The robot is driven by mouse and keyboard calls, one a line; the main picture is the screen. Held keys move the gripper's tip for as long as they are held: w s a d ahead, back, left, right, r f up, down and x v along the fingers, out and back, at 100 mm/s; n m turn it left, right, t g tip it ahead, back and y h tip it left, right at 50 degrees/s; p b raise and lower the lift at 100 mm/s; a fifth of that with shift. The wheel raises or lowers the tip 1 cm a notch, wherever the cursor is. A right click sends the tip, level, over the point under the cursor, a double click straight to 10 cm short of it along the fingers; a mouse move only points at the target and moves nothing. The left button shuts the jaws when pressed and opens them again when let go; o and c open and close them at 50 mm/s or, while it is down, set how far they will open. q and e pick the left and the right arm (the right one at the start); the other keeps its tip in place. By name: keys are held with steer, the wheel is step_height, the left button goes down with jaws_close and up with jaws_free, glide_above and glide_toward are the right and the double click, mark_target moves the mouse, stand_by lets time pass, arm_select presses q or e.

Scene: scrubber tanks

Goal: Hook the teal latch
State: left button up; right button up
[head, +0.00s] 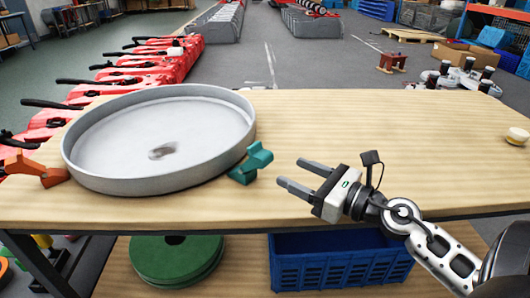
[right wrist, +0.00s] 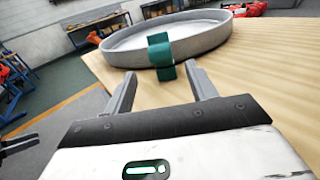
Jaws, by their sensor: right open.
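The teal latch (head: 251,162) sits at the right front edge of a round, shallow grey tank (head: 160,140) on the wooden table. In the right wrist view the teal latch (right wrist: 161,56) stands upright against the tank's rim (right wrist: 205,45), ahead of my fingers. An orange latch (head: 36,171) is at the tank's left side. My right gripper (head: 298,174) is open and empty, to the right of the teal latch and apart from it. In the right wrist view its fingertips (right wrist: 160,75) point toward the latch. Whether the teal latch is hooked cannot be told. My left gripper is not in view.
The wooden table (head: 400,130) is clear to the right, apart from a small round yellowish-white object (head: 517,136) at its right edge. Below are green discs (head: 177,260) and a blue crate (head: 340,262). Red machines (head: 150,65) line the table's far left side.

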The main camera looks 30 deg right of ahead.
mark_target(269, 160)
steer(key=p+x, duration=0.2)
steer(key=x, duration=0.5)
steer(key=shift+w+r, duration=0.1)
steer(key=shift+w, duration=0.25)
steer(key=shift+w+a+p, duration=0.25)
steer(key=shift+w+p, duration=0.05)
steer(key=shift+w, duration=0.2)
